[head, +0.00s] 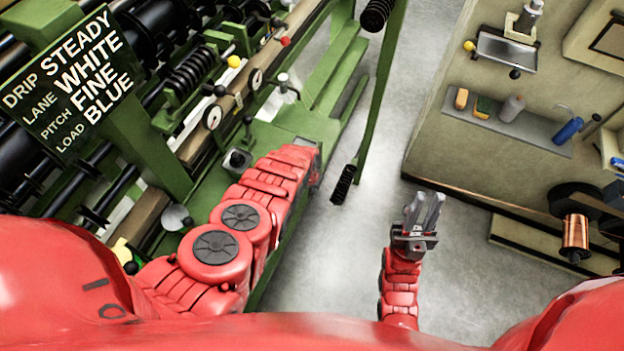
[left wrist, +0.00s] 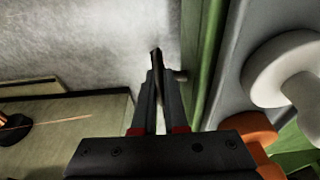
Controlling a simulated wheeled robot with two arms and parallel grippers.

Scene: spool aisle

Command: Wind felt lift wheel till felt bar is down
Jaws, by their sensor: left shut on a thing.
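My left gripper (left wrist: 157,80) is shut on a thin dark part (left wrist: 156,58) in the left wrist view. This looks like the felt lift wheel seen edge-on, with a short grey stub running to the green frame (left wrist: 207,60). I cannot see its full shape. In the head view my red left arm reaches along the green machine (head: 330,105) and hides the wheel. I cannot pick out the felt bar or tell its height. My right gripper (head: 425,212) is open and empty over the grey floor, away from the machine.
A sign (head: 68,88) on the machine reads drip steady, lane white, pitch fine, load blue. Gauges, levers and springs line the machine. The aisle floor between is clear.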

